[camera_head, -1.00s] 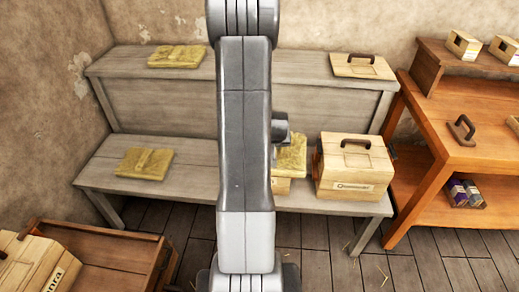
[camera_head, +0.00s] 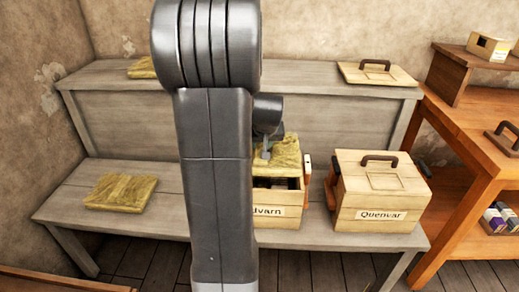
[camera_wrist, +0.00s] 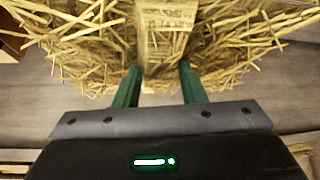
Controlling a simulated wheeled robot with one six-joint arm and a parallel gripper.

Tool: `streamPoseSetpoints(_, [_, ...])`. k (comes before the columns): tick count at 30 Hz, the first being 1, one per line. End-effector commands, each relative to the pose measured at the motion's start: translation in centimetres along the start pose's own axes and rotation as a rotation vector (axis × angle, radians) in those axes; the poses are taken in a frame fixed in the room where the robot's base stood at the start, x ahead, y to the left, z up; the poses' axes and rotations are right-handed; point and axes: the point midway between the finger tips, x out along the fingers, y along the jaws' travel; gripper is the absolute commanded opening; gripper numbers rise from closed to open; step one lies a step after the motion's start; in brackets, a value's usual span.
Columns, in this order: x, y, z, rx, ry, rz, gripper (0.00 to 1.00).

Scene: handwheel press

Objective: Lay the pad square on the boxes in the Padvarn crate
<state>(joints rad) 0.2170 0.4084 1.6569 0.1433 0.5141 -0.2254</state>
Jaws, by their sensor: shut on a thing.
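My gripper (camera_wrist: 156,88) is shut on a straw pad (camera_wrist: 75,50), whose raised middle strip stands between the green fingers in the wrist view. In the head view the pad (camera_head: 285,158) is over the open top of the Padvarn crate (camera_head: 263,223), toward its back. Only "dvarn" of the crate's label shows; my arm hides its left part. A dark gap shows between the pad and the crate's front wall, with box tops dimly visible inside. I cannot tell whether the pad touches the boxes.
The lidded Quenvar crate (camera_head: 372,210) stands just right on the same grey bench (camera_head: 150,215). Another straw pad (camera_head: 121,192) lies at the bench's left. A loose lid (camera_head: 377,75) and a further pad (camera_head: 142,68) are on the upper shelf. An orange workbench (camera_head: 455,125) stands at right.

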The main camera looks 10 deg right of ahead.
Motion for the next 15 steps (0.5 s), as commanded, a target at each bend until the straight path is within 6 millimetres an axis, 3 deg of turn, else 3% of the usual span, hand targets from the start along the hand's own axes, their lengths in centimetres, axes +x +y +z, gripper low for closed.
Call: streamPoseSetpoints(15, [1.7,0.1,1.2,0.0,0.002,-0.001,0.0])
